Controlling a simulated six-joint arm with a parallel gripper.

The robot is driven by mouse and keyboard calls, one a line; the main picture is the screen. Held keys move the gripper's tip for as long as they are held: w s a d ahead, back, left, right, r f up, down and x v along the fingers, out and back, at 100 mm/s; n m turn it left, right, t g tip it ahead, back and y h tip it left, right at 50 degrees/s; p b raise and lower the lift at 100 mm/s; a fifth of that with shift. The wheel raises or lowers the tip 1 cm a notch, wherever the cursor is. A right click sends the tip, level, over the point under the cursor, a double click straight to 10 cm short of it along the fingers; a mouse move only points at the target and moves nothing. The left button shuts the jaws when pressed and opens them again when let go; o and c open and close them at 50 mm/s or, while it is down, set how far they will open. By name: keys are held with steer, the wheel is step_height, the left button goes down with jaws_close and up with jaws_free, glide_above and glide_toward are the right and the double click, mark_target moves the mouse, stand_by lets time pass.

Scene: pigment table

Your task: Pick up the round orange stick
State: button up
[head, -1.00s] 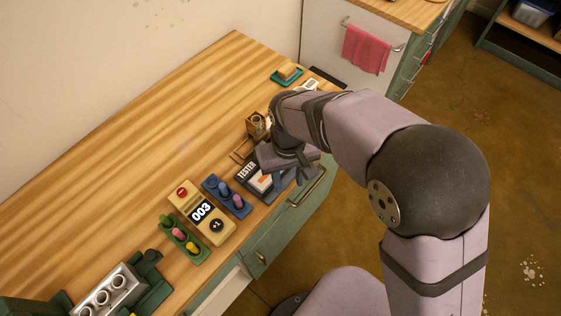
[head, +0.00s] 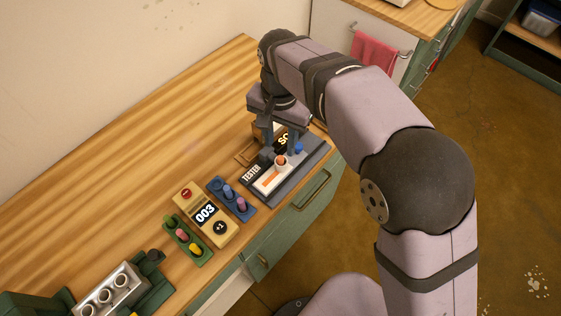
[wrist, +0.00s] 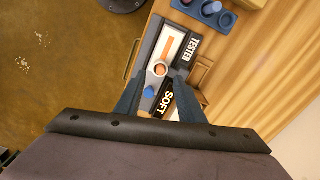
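A round orange end, seen inside a pale ring, is the round orange stick (wrist: 160,69). In the head view the stick (head: 281,161) shows on the dark tester (head: 246,189), beside a white card with an orange strip. My gripper (wrist: 157,76) is open, its two fingers either side of the tester's middle, tips close to the pale ring. In the head view my gripper (head: 279,151) hangs over the tester's far part. I cannot tell whether a finger touches the stick. Its lower part is hidden.
A blue piece (wrist: 150,91) sits close to the stick, by a SOFT label (wrist: 167,100). A wooden frame (wrist: 201,73) lies alongside. A blue rack (head: 231,199), a counter reading 003 (head: 206,213) and a green rack (head: 187,241) stand leftward. The table's back is clear.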

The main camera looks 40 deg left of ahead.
mark_target(280, 157)
steer(key=shift+w+a+f+p, duration=0.1)
steer(key=shift+f+p, duration=0.6)
steer(key=shift+f, duration=1)
steer(key=shift+w+a+f+p, duration=0.1)
steer(key=shift+f+p, duration=0.6)
steer(key=shift+f, duration=1)
jaws_close()
